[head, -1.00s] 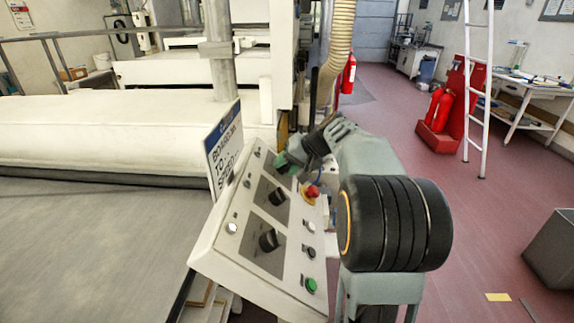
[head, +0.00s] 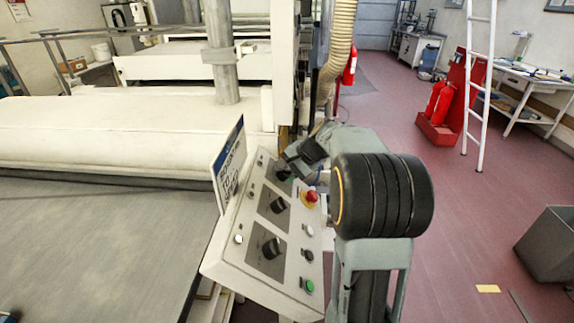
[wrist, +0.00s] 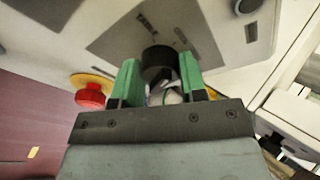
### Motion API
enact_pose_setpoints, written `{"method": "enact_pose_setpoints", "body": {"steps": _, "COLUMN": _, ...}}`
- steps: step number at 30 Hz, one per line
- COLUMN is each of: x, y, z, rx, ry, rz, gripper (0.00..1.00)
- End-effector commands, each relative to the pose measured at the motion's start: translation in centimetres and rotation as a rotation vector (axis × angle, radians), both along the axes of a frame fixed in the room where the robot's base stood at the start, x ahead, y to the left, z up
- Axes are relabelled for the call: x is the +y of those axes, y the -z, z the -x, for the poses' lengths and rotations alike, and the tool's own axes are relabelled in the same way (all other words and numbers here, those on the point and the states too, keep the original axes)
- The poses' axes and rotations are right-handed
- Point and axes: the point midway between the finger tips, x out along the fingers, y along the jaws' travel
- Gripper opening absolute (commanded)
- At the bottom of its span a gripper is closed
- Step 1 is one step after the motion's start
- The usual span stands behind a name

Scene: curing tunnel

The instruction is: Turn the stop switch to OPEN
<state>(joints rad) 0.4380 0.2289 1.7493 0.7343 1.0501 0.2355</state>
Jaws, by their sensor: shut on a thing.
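The sloped white control panel (head: 230,262) carries three black rotary knobs on grey plates in the head view. The near knob (head: 271,247) and the middle knob (head: 277,205) are free. My gripper (wrist: 160,75) is at the farthest one. In the wrist view its two green fingers are shut on that far black knob (wrist: 158,60), one on each side. The knob's grey plate (wrist: 118,42) bears lettering too blurred to read surely. Which way the knob points is hidden. In the head view my gripper (head: 285,168) mostly covers it.
A red stop button (head: 311,195) on a yellow ring sits close beside the gripper; it also shows in the wrist view (wrist: 90,96). A green button (head: 309,286) is at the near end. A sign (head: 229,165) stands along the panel's left edge.

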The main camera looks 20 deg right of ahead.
Motion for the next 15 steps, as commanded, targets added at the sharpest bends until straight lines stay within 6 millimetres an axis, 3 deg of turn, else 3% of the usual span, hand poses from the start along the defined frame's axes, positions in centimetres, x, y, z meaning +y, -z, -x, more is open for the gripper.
{"method": "enact_pose_setpoints", "body": {"steps": 15, "x": -0.04, "y": -0.06, "z": -0.08, "rx": 0.084, "ry": 0.097, "rz": -0.046, "gripper": 0.15}}
